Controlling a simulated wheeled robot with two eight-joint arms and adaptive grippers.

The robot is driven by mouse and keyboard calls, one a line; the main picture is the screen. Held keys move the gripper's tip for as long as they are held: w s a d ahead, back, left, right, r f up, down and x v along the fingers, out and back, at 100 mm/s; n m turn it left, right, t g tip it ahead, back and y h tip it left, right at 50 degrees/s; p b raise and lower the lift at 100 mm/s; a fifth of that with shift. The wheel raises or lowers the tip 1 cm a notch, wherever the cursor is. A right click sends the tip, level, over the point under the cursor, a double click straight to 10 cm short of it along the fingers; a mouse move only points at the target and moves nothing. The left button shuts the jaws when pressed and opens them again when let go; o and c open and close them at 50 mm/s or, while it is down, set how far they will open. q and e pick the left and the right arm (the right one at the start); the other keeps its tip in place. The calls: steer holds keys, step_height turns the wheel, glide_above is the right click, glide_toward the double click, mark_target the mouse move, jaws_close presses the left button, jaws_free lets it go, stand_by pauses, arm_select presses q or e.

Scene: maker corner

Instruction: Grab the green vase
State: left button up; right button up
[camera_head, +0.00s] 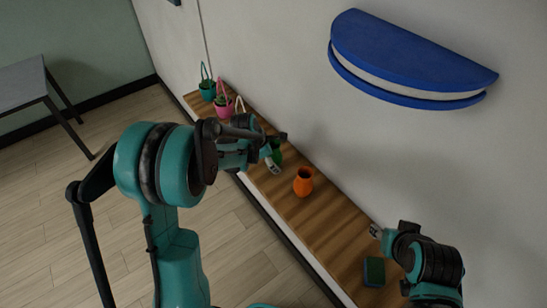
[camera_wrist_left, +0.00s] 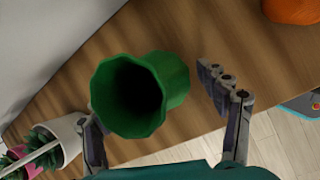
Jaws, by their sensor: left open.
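The green vase (camera_head: 277,156) stands on the wooden shelf, partly hidden by my left gripper (camera_head: 276,150) in the head view. In the left wrist view the green vase (camera_wrist_left: 165,82) shows its dark open mouth and scalloped rim. My left gripper (camera_wrist_left: 165,125) is open, with one finger on each side of the vase. The left-hand finger is close to the rim, and a clear gap shows by the right-hand finger. I cannot tell whether that left-hand finger touches. My right gripper (camera_head: 377,231) is at the lower right, over the shelf, apart from the vase.
An orange vase (camera_head: 303,182) stands on the shelf (camera_head: 325,218) near the green one. A green and blue sponge (camera_head: 374,271) lies nearer my right arm. Teal (camera_head: 207,91) and pink (camera_head: 224,106) hanging pots stand at the far end. A blue wall unit (camera_head: 410,55) juts out above.

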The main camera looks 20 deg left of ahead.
arm_select(q)
steer(key=c, duration=1.3)
